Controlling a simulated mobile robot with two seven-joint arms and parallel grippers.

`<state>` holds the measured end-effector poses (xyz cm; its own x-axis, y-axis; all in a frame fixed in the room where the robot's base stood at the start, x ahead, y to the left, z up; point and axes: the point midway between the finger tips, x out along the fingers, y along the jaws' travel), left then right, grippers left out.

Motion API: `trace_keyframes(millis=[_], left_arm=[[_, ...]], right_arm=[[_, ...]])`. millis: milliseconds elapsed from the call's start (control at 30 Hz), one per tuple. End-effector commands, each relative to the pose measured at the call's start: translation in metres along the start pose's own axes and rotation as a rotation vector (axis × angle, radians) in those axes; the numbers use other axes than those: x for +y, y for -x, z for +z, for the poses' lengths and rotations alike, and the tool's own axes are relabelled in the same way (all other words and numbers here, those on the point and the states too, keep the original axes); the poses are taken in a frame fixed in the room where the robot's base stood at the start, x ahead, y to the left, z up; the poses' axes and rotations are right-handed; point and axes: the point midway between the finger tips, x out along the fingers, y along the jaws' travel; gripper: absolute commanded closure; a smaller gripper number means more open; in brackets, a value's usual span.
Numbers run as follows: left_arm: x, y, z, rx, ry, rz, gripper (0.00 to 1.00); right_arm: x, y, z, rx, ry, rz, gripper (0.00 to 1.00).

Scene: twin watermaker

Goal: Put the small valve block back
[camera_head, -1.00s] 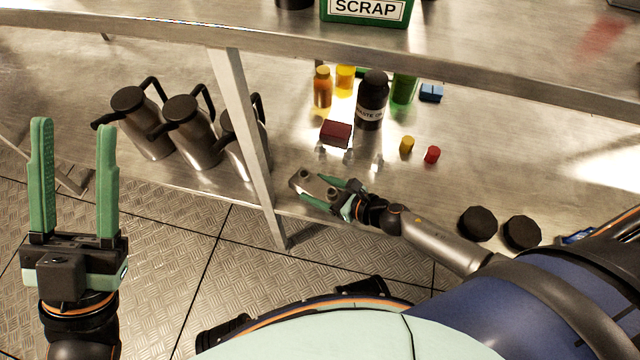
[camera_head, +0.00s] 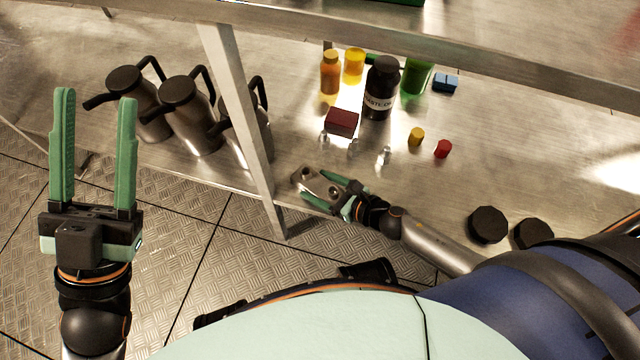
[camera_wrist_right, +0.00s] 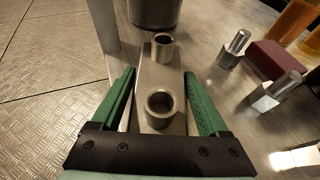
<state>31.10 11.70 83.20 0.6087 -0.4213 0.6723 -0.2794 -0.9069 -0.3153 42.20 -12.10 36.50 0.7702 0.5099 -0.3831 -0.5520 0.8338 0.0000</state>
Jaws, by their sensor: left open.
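The small valve block (camera_head: 321,189), a grey metal piece with two round ports, lies between the fingers of my right gripper (camera_head: 326,190), near the front edge of the lower shelf. In the right wrist view the valve block (camera_wrist_right: 158,80) points away between the two green fingers (camera_wrist_right: 160,82), both ports upward. My left gripper (camera_head: 97,112) is open, empty and upright at the left, in front of the shelf.
A shelf post (camera_head: 240,110) stands left of the block, with several metal jugs (camera_head: 190,115) behind it. Small metal fittings (camera_head: 353,148), a dark red box (camera_head: 341,122) and bottles (camera_head: 381,88) stand beyond. Two black caps (camera_head: 488,225) lie right. The upper shelf (camera_head: 300,28) overhangs.

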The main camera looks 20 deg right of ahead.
Motion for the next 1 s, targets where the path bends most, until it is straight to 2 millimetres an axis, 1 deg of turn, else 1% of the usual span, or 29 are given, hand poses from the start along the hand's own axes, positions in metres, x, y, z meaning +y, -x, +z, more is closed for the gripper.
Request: trace_keyframes(millis=[33, 167, 400, 533, 667, 900, 1000], left_arm=[[0.0, 0.0, 0.0, -0.001, 0.0, 0.0, 0.5], [0.0, 0.0, 0.0, -0.001, 0.0, 0.002, 0.5], [0.001, 0.0, 0.0, -0.002, -0.001, 0.008, 0.5], [-0.001, -0.004, -0.004, -0.001, 0.002, 0.008, 0.5], [-0.003, -0.005, -0.007, 0.004, 0.006, 0.006, 0.5], [-0.007, -0.011, -0.014, 0.009, 0.009, 0.001, 0.5], [-0.009, -0.013, -0.016, 0.01, 0.01, 0.0, 0.5]], right_arm=[[0.0, 0.0, 0.0, 0.0, 0.0, 0.0, 0.16], [0.0, 0.0, 0.0, 0.0, 0.0, 0.0, 0.01], [0.0, 0.0, 0.001, 0.0, 0.0, 0.0, 0.0], [0.0, 0.003, 0.006, 0.0, -0.001, 0.0, 0.0], [0.0, 0.022, 0.003, 0.003, -0.002, 0.0, 0.0], [0.001, 0.072, 0.003, 0.003, -0.002, 0.001, 0.0], [0.0, 0.089, 0.003, 0.003, -0.001, 0.0, 0.0]])
